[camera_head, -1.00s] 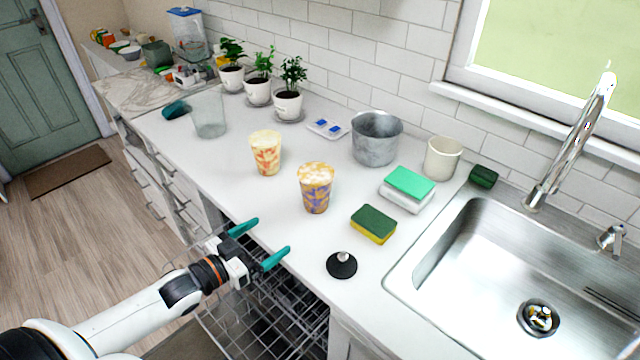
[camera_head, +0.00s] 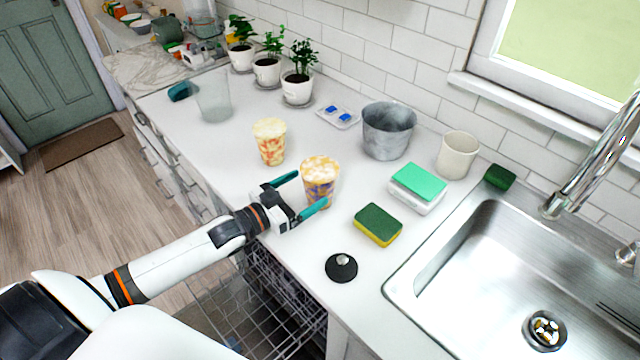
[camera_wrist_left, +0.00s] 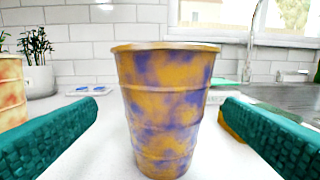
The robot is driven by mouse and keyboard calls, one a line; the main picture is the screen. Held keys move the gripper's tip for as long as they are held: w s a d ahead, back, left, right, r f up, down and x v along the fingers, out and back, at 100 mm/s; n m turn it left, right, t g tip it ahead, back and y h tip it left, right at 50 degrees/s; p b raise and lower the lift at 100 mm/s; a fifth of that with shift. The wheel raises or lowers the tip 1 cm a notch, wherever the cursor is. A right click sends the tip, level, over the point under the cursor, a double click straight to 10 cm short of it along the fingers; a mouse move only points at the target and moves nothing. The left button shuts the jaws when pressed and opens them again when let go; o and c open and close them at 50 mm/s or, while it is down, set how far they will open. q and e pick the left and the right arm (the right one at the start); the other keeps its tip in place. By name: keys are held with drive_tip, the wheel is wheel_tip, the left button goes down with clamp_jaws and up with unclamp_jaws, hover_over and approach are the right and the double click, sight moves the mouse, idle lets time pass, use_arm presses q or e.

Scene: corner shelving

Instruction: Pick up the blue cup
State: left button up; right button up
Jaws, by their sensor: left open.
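The blue cup (camera_head: 320,181) is patterned in blue-purple and orange-yellow, with a pale speckled top. It stands upright on the white counter. My left gripper (camera_head: 306,190) is open, its two teal fingers pointing at the cup from the front left. In the left wrist view the cup (camera_wrist_left: 168,105) stands centred between the spread fingers, with a gap on each side. In the head view the near finger overlaps the cup's lower part. My right gripper is not in view.
A similar red-and-yellow cup (camera_head: 270,142) stands to the left. A sponge (camera_head: 378,225), a black stopper (camera_head: 341,267), a metal pot (camera_head: 388,131) and a white cup (camera_head: 456,155) are nearby. The sink (camera_head: 480,270) lies right. An open dishwasher rack (camera_head: 270,300) is below the counter edge.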

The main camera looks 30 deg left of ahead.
sight(331, 176)
use_arm(q)
drive_tip(key=p+x, duration=0.1)
drive_tip(key=x, duration=0.3)
drive_tip(key=shift+w+d+r, duration=0.1)
drive_tip(key=shift+d, duration=0.2)
drive_tip(key=shift+w+d, duration=0.1)
drive_tip(key=shift+w, duration=0.15)
drive_tip(key=shift+s, duration=0.1)
drive_tip(key=shift+c, duration=0.5)
drive_tip(key=c, duration=0.9)
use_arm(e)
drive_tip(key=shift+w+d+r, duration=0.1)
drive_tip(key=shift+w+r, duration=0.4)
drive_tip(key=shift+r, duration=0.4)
